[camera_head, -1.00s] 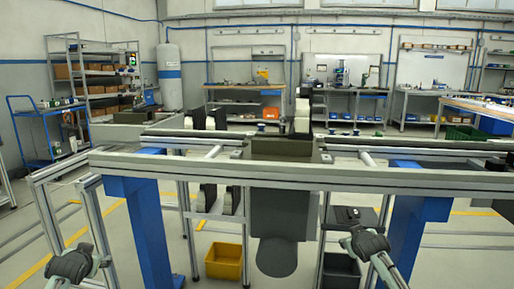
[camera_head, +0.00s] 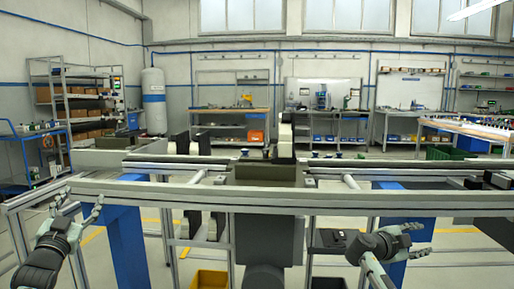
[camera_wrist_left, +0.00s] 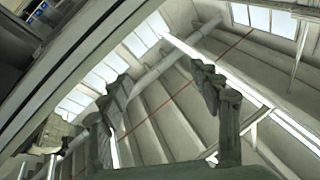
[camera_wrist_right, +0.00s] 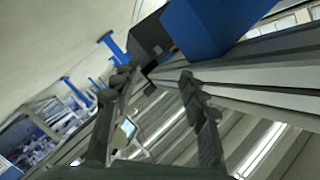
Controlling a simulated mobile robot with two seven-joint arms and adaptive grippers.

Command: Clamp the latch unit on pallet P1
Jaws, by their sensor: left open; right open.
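A dark olive box-like carrier (camera_head: 268,174) sits at the middle of the conveyor line in the head view. I cannot tell whether it is pallet P1, and no latch unit can be made out. My left gripper (camera_head: 79,203) is open and empty at the left, on the near side of the front rail. Its spread fingers also show in the left wrist view (camera_wrist_left: 160,78). My right gripper (camera_head: 415,240) is open and empty at the right, below the front rail and well apart from the carrier. Its fingers also show in the right wrist view (camera_wrist_right: 155,76).
A long grey front rail (camera_head: 330,199) runs across the view between me and the carrier. Blue posts (camera_head: 124,250) stand below it. A yellow bin (camera_head: 210,279) is low in the middle. A dark flat object (camera_head: 482,181) lies on the line at the right.

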